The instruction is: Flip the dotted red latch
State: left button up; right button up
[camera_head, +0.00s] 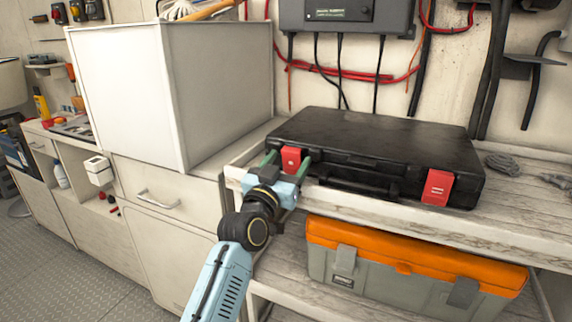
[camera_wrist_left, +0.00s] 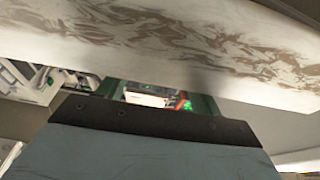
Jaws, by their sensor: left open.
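The dotted red latch (camera_head: 292,155) is on the left front of a black case (camera_head: 385,142). A second red latch (camera_head: 437,188), marked with stripes, is on the case's right front. My left gripper (camera_head: 289,164) is open at the dotted latch, its green fingers to the left and right of it in the head view. I cannot tell whether they touch it. In the left wrist view the gripper (camera_wrist_left: 160,98) shows at the lower middle; the latch cannot be made out there. My right gripper is out of view.
The case lies on a worn wooden shelf (camera_head: 520,230). An orange-lidded toolbox (camera_head: 415,262) stands on the level below. A white cabinet box (camera_head: 130,95) rises to the left. Cables hang on the wall behind, and grey rope (camera_head: 503,163) lies right of the case.

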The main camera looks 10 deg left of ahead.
pick_arm(q)
jog(key=shift+s, duration=0.1)
jog(key=shift+s+a+f, duration=0.1)
jog(key=shift+s+f, duration=0.05)
jog(key=shift+s, duration=0.1)
jog(key=p+v, duration=0.3)
jog(key=v, duration=0.9)
jog(key=shift+s, duration=0.25)
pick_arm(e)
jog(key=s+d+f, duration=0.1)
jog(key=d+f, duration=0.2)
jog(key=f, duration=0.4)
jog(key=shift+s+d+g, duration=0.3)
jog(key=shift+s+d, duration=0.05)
pick_arm(q)
jog(key=shift+a, duration=0.1)
